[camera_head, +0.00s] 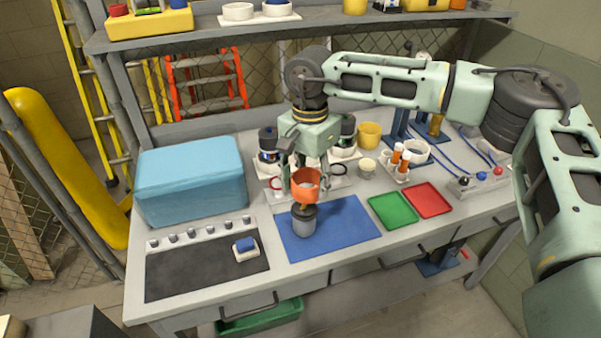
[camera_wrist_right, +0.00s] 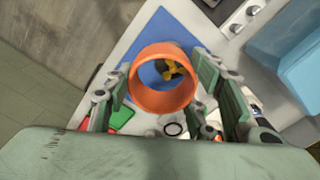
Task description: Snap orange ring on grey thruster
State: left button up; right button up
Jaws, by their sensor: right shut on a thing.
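The orange ring (camera_head: 306,187) is in my right gripper (camera_head: 306,183), between its two fingers, above the blue mat. In the right wrist view the ring (camera_wrist_right: 140,97) is large, and the right gripper's fingers (camera_wrist_right: 175,95) are on both sides of it. The grey thruster (camera_head: 304,221) stands upright on the blue mat (camera_head: 348,226), directly below the ring in the head view. Its dark top is close under the ring; whether they touch cannot be told. Through the ring, the right wrist view shows a yellow propeller (camera_wrist_right: 173,69). My left gripper is not in view.
A light blue box (camera_head: 190,180) stands at the left of the bench. A green tray (camera_head: 393,209) and a red tray (camera_head: 427,200) lie right of the mat. Other thrusters in white holders (camera_head: 268,148) stand behind. A dark panel (camera_head: 190,274) lies front left.

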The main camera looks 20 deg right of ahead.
aim_at(306, 174)
jog(key=w+m, duration=0.2)
jog(key=w, duration=0.1)
jog(key=shift+d+f+m, duration=0.15)
jog(key=shift+d+m, duration=0.15)
jog(key=shift+d, duration=0.05)
jog(key=shift+a+f+b, duration=0.15)
jog(key=shift+f+b, duration=0.15)
jog(key=shift+f, duration=0.05)
notch_tip(306, 174, down, 2)
jog(key=shift+f+b, duration=0.1)
jog(key=shift+b, duration=0.6)
jog(key=shift+f+b, duration=0.35)
jog(key=shift+f, duration=0.35)
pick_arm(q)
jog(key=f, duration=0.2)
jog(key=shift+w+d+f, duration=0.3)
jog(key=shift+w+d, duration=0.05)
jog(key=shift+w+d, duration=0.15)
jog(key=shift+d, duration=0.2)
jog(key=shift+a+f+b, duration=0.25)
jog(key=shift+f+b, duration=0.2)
pick_arm(e)
jog(key=shift+f, duration=0.7)
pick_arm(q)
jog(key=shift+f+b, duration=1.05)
pick_arm(e)
jog(key=shift+f, duration=1.5)
